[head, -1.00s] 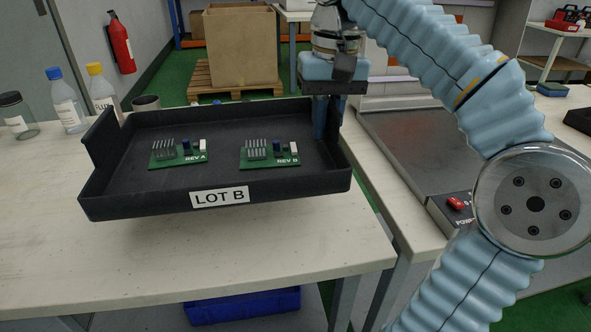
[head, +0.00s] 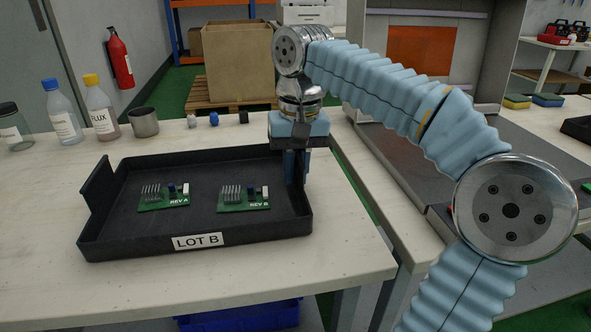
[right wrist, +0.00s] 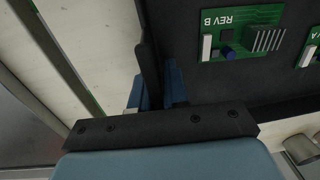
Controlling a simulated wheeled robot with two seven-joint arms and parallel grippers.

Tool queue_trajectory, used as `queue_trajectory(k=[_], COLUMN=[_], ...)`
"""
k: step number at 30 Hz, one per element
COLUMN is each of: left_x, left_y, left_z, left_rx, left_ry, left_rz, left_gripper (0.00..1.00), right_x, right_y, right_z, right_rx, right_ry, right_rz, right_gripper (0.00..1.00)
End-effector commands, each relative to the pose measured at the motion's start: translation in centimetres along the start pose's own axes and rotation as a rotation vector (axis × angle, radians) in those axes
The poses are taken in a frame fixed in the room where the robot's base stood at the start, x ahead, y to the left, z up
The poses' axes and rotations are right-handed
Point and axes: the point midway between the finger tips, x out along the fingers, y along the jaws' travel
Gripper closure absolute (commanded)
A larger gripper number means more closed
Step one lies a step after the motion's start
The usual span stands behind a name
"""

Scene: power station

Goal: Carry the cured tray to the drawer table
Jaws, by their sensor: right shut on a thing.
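The black tray (head: 130,243) with the "LOT B" label (head: 198,241) is at the left-centre of the head view, on or just above the pale table (head: 250,270); I cannot tell if it touches. Two green boards lie in it, REV A (head: 163,203) and REV B (head: 244,204). My right gripper (head: 297,168) is shut on the tray's right wall, pointing down. The right wrist view shows the fingers (right wrist: 160,95) on either side of the tray wall (right wrist: 149,60). My left gripper is not in view.
Behind the tray stand a jar (head: 14,128), two bottles (head: 62,112) (head: 101,108), a metal cup (head: 143,122) and small items. A second bench (head: 385,205) with a machine (head: 430,55) is at the right. A blue bin (head: 240,318) is below the table. The table's front is clear.

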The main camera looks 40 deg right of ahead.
Motion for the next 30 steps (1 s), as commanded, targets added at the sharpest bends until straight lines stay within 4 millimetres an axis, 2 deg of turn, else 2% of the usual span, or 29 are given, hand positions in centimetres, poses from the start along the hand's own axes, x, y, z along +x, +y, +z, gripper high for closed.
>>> queue_trajectory(k=[4, 5, 9, 17, 20, 23, 30], left_x=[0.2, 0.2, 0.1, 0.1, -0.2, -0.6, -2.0], left_y=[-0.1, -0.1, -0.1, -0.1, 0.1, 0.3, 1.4], left_z=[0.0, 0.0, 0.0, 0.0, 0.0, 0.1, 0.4], left_rx=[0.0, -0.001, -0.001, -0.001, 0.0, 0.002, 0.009], left_ry=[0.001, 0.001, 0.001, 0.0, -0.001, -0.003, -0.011], left_rz=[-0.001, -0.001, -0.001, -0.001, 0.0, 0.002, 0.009], left_gripper=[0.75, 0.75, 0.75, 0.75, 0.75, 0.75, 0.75], right_x=[0.3, 0.3, 0.2, 0.2, -0.4, -1.9, -7.6], right_y=[0.0, 0.0, 0.0, 0.0, 0.0, 0.0, 0.0], right_z=[0.0, 0.0, 0.0, 0.0, 0.0, -0.1, -0.1], right_rx=[0.0, 0.0, 0.0, 0.0, 0.001, 0.003, 0.003], right_ry=[0.001, 0.0, 0.0, 0.0, 0.001, 0.002, 0.002], right_rz=[-0.002, 0.0, 0.0, 0.0, 0.0, 0.0, 0.0], right_gripper=[1.0, 0.82, 0.61, 0.6, 0.6, 0.6, 0.6])
